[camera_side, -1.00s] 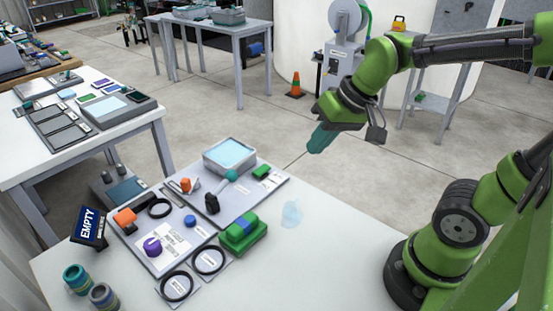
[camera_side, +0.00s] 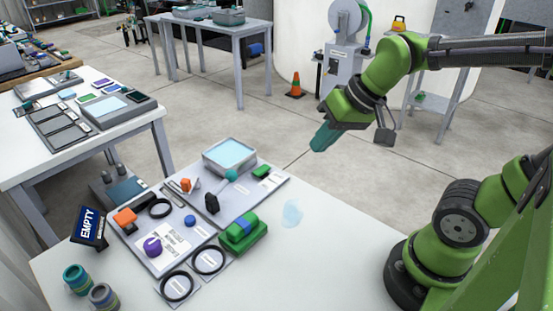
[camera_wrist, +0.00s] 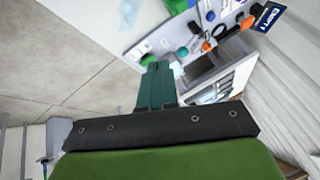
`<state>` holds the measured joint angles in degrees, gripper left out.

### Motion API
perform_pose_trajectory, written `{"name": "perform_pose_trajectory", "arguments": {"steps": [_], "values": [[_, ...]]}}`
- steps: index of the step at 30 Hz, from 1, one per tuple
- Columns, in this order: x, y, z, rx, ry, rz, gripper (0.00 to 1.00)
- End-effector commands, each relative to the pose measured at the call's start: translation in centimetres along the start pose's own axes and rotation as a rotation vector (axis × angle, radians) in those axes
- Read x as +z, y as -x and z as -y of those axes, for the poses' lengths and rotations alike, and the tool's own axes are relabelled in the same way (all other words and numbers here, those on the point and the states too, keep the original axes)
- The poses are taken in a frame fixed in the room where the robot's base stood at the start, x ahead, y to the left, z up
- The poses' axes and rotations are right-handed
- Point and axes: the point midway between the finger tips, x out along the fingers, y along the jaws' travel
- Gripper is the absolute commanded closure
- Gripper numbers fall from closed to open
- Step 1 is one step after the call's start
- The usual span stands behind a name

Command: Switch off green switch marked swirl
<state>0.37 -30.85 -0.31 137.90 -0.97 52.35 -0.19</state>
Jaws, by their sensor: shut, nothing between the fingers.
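A small green switch (camera_side: 262,172) sits near the far right corner of the grey panel (camera_side: 258,192) on the white table. Its marking is too small to read, so I cannot tell whether it bears a swirl or which way it is set. A larger green block with a blue middle (camera_side: 240,232) stands at the panel's near right side. A green part (camera_wrist: 148,59) shows just beyond my fingertips in the wrist view; I cannot tell which one it is. My gripper (camera_side: 319,147) is shut and empty, with teal fingers, in the air right of the panel and touching nothing.
An EMPTY sign (camera_side: 88,226) and two jars (camera_side: 76,279) stand left.

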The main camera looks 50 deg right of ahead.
Motion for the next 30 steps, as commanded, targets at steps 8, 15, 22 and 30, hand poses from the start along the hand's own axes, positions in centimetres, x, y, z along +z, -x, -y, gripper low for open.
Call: {"name": "perform_pose_trajectory", "arguments": {"steps": [8,15,22,30], "values": [[-5.9,-3.9,0.5,0.088,0.044,0.154,1.00],[-10.8,-8.5,0.3,0.154,0.117,0.283,1.00],[-14.7,-13.4,-0.5,0.206,0.208,0.401,1.00],[-18.1,-14.8,-0.4,0.223,0.313,0.452,1.00]]}}
